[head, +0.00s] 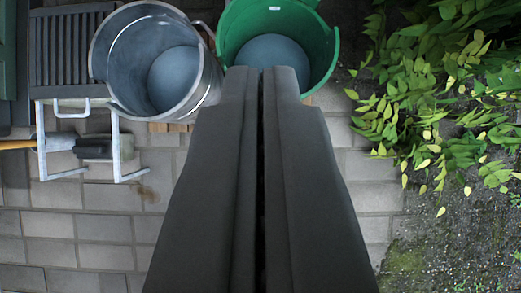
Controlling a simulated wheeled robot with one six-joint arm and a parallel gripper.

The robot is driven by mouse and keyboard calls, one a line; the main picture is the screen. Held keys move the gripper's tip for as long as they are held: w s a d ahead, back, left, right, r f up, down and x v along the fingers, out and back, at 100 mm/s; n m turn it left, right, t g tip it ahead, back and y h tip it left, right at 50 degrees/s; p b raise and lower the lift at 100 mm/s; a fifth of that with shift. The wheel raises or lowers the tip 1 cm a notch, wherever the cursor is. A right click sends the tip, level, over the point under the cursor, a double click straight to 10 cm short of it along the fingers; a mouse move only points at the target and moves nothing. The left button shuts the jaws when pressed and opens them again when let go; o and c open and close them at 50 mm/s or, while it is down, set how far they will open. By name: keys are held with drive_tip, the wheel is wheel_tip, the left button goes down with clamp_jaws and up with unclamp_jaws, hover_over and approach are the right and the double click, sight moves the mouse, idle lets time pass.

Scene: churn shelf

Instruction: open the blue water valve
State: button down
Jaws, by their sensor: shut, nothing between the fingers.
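My gripper (262,72) fills the lower middle of the head view, its two dark fingers pressed together with only a thin dark line between them. It is shut and empty. Its tips overlap the lower part of a green bucket in the picture; I cannot tell whether they touch it. No blue water valve shows in this view. The fingers hide the middle of the ground.
A metal bucket (205,92) stands left of the green bucket (327,50). A dark slatted seat with a pale frame (122,150) and a brush-like tool (92,148) are at left. Leafy branches (425,110) hang at right. Paving (90,225) is clear at lower left.

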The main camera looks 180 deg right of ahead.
wheel_tip(320, 180, down, 28)
drive_tip(key=g, duration=0.3)
drive_tip(key=shift+s+g, duration=0.25)
drive_tip(key=shift+g, duration=0.15)
wheel_tip(320, 180, down, 10)
drive_tip(key=shift+s, duration=0.25)
